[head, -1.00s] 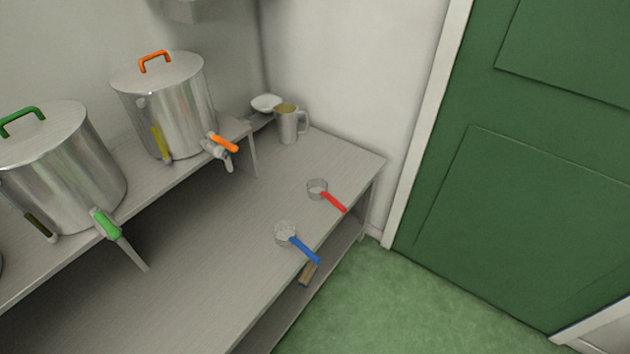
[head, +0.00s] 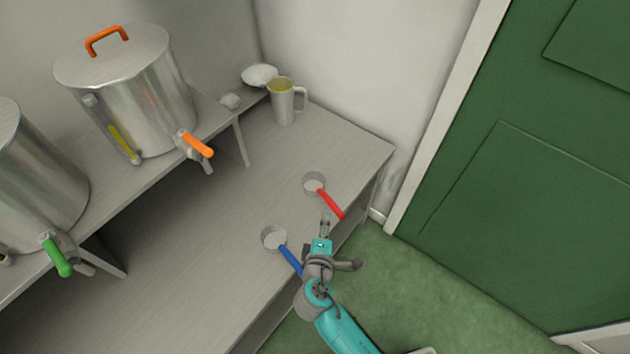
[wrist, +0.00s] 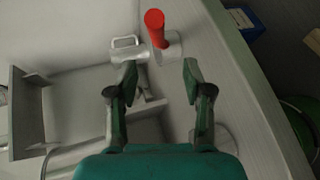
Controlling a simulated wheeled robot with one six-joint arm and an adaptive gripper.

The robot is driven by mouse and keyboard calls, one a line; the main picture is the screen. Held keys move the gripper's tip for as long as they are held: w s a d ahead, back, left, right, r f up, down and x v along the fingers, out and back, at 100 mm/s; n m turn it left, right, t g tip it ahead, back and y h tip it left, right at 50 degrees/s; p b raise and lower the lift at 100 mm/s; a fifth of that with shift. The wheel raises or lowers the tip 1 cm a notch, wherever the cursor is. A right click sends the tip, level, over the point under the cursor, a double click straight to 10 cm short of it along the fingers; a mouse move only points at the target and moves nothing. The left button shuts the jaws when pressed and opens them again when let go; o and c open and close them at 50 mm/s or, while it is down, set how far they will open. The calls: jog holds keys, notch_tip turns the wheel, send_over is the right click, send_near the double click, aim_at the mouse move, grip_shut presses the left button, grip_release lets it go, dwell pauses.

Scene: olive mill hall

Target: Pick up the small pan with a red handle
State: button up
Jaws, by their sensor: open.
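The small pan with a red handle (head: 313,185) lies on the metal table near its right end, its handle (head: 331,204) pointing toward the front edge. In the wrist view the red handle (wrist: 154,27) stands out at top centre, with the grey pan body (wrist: 172,50) partly behind it. My gripper (head: 324,220) is just below the handle in the head view, apart from the pan. In the wrist view my gripper (wrist: 159,70) has its fingers spread with nothing held between them, and the pan lies beyond the fingertips.
A blue-handled pan (head: 273,238) lies to the left, its handle partly hidden by my arm. A metal jug (head: 283,104) and white bowl (head: 259,75) stand at the back. Large lidded vats (head: 140,95) stand on the raised shelf at left. Green floor (head: 420,270) is open at right.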

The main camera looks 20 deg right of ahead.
aim_at(328, 200)
jog(key=shift+x, duration=5.55)
jog(key=shift+a+r, duration=0.15)
jog(key=shift+w, duration=0.1)
grip_shut()
